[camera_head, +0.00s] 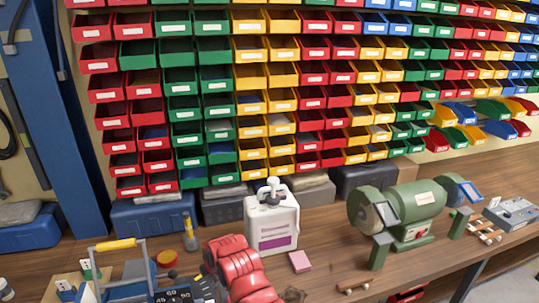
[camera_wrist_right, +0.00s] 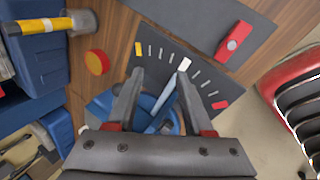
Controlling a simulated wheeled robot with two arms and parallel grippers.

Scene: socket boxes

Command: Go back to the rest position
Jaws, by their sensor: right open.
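In the right wrist view my right gripper (camera_wrist_right: 160,72) is open, its two dark fingers spread. A blue round part (camera_wrist_right: 150,103) with a pale blue bar shows between and behind the fingers; whether they touch it I cannot tell. Beyond the fingertips is a dark panel (camera_wrist_right: 203,58) with a scale of white ticks and yellow, white and red marks. In the head view a dark panel with white figures (camera_head: 180,292) is cut by the bottom edge. My right gripper is hard to make out there. My left gripper is not in view.
A red ridged machine (camera_head: 240,268) stands close by; a white jug (camera_head: 272,225) and green bench grinder (camera_head: 412,212) are further right. A hammer (camera_head: 190,236) and orange round piece (camera_head: 167,258) lie behind the panel. Coloured bins (camera_head: 250,76) fill the wall. Bench between jug and grinder is mostly clear.

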